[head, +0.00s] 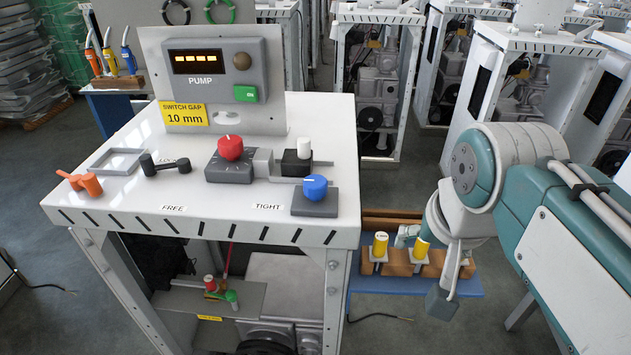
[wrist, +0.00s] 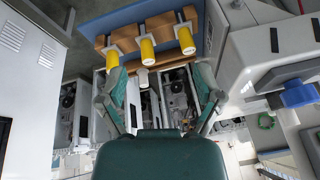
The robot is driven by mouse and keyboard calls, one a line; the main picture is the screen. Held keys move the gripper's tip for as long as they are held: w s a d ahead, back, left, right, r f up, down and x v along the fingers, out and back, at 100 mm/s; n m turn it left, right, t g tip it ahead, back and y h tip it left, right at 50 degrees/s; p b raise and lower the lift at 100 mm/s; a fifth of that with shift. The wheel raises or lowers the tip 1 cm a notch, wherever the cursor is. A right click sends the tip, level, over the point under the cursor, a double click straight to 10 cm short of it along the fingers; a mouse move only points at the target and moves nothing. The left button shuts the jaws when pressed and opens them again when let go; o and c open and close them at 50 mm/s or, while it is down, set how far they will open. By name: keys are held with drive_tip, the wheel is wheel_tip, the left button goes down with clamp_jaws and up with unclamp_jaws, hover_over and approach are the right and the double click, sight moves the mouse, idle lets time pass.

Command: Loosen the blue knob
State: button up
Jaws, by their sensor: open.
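The blue knob (head: 315,187) sits on a dark grey square base (head: 314,204) at the front right corner of the white dispenser top, right of the printed word TIGHT. A pale line marks its top. In the wrist view the blue knob (wrist: 298,95) shows at the right edge, well outside my jaws. My gripper (wrist: 161,82) is open, with nothing between its teal fingers. In the head view it hangs right of the dispenser, below the top's level, apart from the knob and partly hidden by my arm.
A red knob (head: 230,148), a white-capped block (head: 303,151) and a black lever (head: 163,164) stand on the white top (head: 120,205). Yellow cylinders (head: 380,245) stand in a wooden rack on a blue shelf near my gripper. The pump panel (head: 212,75) rises behind.

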drive_tip(key=w+a+r+m+g, duration=0.2)
drive_tip(key=w+a+r+m, duration=0.2)
drive_tip(key=w+a+r, duration=0.35)
wheel_tip(320, 180, up, 6)
drive_tip(key=m+g, duration=0.2)
drive_tip(key=m, duration=0.2)
hover_over(315, 180)
drive_tip(key=shift+f+h, duration=0.1)
drive_tip(key=shift+h, duration=0.2)
wheel_tip(315, 180, down, 11)
drive_tip(key=shift+r, duration=0.15)
drive_tip(key=c, duration=1.2)
